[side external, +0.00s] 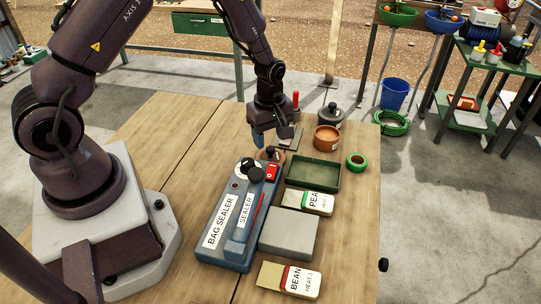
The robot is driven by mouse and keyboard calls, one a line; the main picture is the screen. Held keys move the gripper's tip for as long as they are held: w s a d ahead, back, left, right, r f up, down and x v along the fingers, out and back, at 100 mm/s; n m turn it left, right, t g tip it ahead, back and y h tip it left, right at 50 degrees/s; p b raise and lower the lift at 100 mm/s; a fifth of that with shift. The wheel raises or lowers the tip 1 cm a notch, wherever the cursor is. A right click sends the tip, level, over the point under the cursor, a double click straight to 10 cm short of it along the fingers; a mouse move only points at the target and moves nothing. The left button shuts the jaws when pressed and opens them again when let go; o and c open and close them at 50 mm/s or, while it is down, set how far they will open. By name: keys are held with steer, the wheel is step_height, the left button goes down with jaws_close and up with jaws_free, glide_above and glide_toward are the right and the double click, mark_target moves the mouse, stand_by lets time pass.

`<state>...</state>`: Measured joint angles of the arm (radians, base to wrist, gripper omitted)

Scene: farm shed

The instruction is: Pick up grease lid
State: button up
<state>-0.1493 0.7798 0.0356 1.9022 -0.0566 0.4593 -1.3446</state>
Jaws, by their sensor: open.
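A small round terracotta-coloured lid with a dark knob (268,155), which looks like the grease lid, lies at the far end of the bag sealer. It is partly hidden by the sealer's black knob and by my gripper. My gripper (276,143) points down just above the lid, open, with nothing seen between its fingers. I cannot tell whether a fingertip touches the lid. An open terracotta pot (327,138), perhaps the grease pot, stands to the right on the wooden table.
The blue bag sealer (237,225) lies close in front of the lid. A green tray (313,183), green tape roll (357,161), dark lidded pot (331,115), grey block (288,234) and two seed packets crowd the right side. The table's left middle is clear.

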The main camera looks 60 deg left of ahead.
mark_target(270, 148)
step_height(270, 148, down, 5)
steer(key=shift+r, duration=0.1)
steer(key=shift+w, duration=0.1)
steer(key=c, duration=1)
